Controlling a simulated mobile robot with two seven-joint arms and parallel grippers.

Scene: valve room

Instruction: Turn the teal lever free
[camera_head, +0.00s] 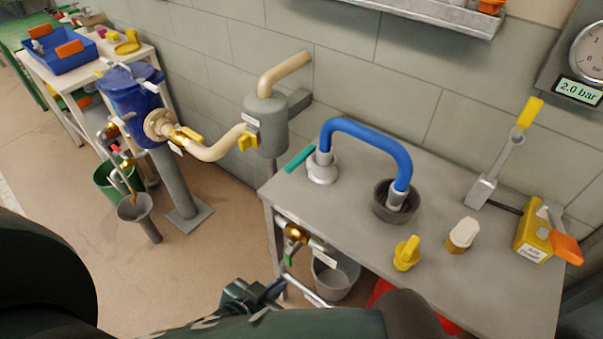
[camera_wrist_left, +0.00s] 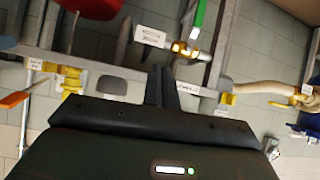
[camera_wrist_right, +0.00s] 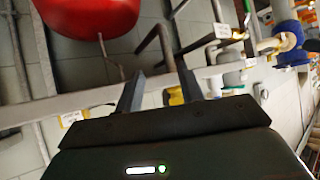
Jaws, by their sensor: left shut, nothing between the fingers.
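The teal lever (camera_head: 298,158) is a short bar at the back left of the grey bench, beside the pale fitting (camera_head: 322,168) at the left end of the blue pipe (camera_head: 368,131). My left gripper (camera_head: 279,288) is low in front of the bench, apart from the lever. Its fingers (camera_wrist_left: 161,86) are together and empty in the left wrist view. A brass valve (camera_head: 296,233) with a green handle (camera_head: 289,259) sits under the bench edge near it. That green handle also shows in the left wrist view (camera_wrist_left: 200,18). My right gripper (camera_wrist_right: 158,90) is open and empty in its wrist view.
A dark cup (camera_head: 381,207) holds the blue pipe's right end. A yellow knob (camera_head: 407,253), a white-topped piece (camera_head: 462,234) and a yellow box (camera_head: 533,236) stand on the bench. A grey bucket (camera_head: 336,277) is below.

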